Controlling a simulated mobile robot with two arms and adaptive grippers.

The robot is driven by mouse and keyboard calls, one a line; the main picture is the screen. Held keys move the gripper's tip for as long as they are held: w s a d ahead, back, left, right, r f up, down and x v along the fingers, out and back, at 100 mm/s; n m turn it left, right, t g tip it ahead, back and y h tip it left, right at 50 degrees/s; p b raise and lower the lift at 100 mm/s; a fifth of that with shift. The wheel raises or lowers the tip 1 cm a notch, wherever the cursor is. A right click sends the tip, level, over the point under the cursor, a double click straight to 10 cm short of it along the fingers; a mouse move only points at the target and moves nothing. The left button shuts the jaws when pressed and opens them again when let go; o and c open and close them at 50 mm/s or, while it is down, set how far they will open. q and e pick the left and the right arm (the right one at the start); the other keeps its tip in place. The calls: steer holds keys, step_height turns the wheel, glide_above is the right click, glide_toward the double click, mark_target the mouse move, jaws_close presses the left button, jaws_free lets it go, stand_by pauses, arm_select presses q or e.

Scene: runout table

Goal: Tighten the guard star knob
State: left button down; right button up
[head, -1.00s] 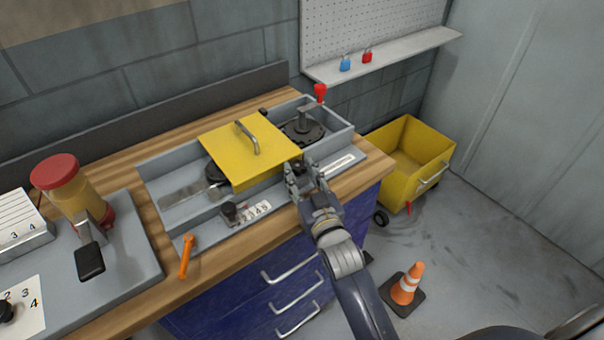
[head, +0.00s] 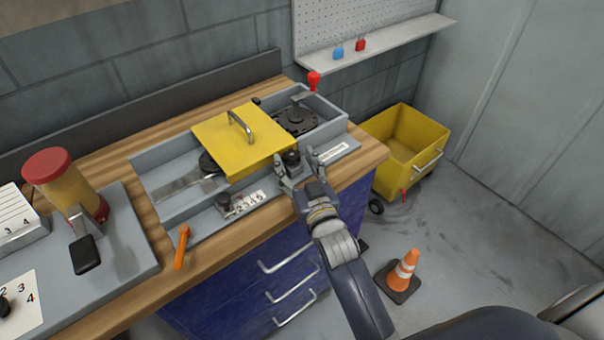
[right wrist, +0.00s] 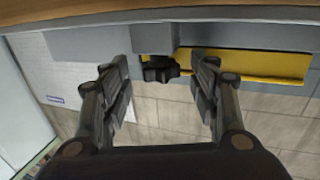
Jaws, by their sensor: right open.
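The black guard star knob (head: 291,157) sits on the front of the grey machine housing, at the right front corner of the yellow guard (head: 237,146). In the right wrist view the knob (right wrist: 160,70) shows between the fingers, ahead of their tips, with the yellow guard (right wrist: 250,66) to its right. My right gripper (head: 298,170) is open, with its fingers spread on either side of the knob in the head view. It also shows in the right wrist view (right wrist: 163,72), with nothing held. My left gripper is out of view.
Another black knob (head: 224,202) stands by a number scale left of my right gripper. An orange lever (head: 181,246) stands at the table's front edge. A yellow cart (head: 405,150) and an orange cone (head: 405,268) are on the floor to the right.

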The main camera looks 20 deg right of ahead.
steer(key=s, duration=1.1)
steer(key=shift+s+d, duration=0.15)
steer(key=shift+s, duration=0.2)
